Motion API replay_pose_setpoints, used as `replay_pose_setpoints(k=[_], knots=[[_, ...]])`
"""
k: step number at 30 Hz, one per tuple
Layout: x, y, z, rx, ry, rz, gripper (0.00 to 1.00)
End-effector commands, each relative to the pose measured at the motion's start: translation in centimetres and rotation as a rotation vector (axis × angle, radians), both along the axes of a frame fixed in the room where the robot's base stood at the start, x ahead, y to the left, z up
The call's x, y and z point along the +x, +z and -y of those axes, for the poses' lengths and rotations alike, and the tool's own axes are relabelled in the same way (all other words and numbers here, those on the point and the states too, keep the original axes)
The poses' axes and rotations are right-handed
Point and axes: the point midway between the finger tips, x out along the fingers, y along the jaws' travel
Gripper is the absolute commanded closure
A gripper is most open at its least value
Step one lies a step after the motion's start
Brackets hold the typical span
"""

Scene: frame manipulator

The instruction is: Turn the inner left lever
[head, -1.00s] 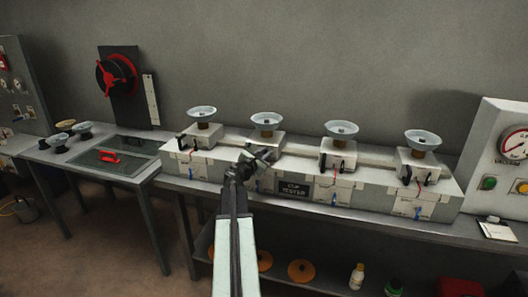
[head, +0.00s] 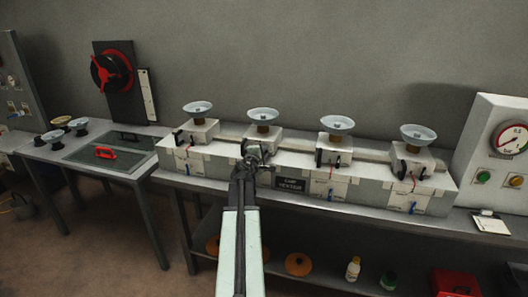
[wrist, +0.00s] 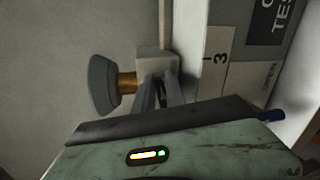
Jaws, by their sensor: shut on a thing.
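The cup tester (head: 225,165) is a long white box on the bench with a row of units, each a small white block under a pale cup. The inner left unit is second from the left, with its block (head: 265,134) and cup (head: 263,114). My gripper (head: 256,154) is at the front of this block. In the wrist view my gripper's fingers (wrist: 168,92) reach the block (wrist: 155,62) beside the brass stem (wrist: 127,82) and dark-looking cup (wrist: 103,85). The fingers are shut on what appears to be this unit's black lever, which is mostly hidden.
Other black levers show on the far left unit (head: 178,138) and inner right unit (head: 337,158). A blue handle (wrist: 270,114) is close beside my gripper in the wrist view. A gauge panel (head: 508,140) stands right; a side table (head: 68,157) stands left.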

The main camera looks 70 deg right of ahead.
Motion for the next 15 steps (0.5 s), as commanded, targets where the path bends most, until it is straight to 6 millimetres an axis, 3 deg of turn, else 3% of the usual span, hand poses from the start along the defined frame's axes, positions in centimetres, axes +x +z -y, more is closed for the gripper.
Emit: replay_pose_setpoints(k=[15], knots=[[-0.08,-0.41,0.07,0.013,0.001,0.223,1.0]])
